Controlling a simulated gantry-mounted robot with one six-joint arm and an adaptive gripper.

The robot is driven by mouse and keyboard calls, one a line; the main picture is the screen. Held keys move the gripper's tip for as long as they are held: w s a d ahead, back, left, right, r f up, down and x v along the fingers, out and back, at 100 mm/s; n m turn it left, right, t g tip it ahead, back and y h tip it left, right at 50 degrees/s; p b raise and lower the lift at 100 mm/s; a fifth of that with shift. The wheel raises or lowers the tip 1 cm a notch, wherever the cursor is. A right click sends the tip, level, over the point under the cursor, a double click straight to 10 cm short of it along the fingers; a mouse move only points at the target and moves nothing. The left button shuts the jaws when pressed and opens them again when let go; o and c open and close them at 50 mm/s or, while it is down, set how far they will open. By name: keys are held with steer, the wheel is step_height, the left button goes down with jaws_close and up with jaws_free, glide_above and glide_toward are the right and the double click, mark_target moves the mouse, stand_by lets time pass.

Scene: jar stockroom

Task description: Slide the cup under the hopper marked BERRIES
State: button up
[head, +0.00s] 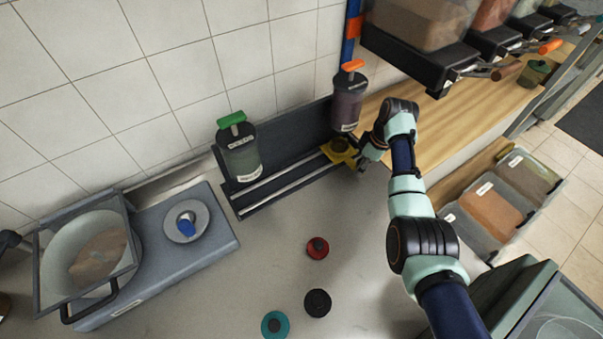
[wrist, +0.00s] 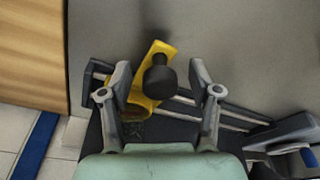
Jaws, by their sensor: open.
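The cup (head: 339,145) sits in a yellow carriage (head: 347,157) at the right end of a two-bar rail (head: 280,184), below the orange-handled hopper (head: 346,103). This hopper has dark purple contents. A green-handled hopper (head: 240,155) stands over the rail's left end. Both labels are too small to read. In the wrist view, a black knob (wrist: 156,84) stands on the yellow carriage (wrist: 147,98). My gripper (wrist: 160,70) is open, with one finger on each side of the knob. Contact cannot be told. The cup is mostly hidden there. My gripper also shows in the head view (head: 364,157).
A grey scale (head: 215,248) with a pan stands at the left. Red (head: 317,247), black (head: 317,302) and teal (head: 275,324) knobbed lids lie on the counter in front. Bins on a shelf (head: 430,70) hang at the upper right.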

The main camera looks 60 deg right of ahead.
step_height(320, 180, up, 6)
steer(key=p, duration=0.6)
steer(key=shift+r, duration=0.1)
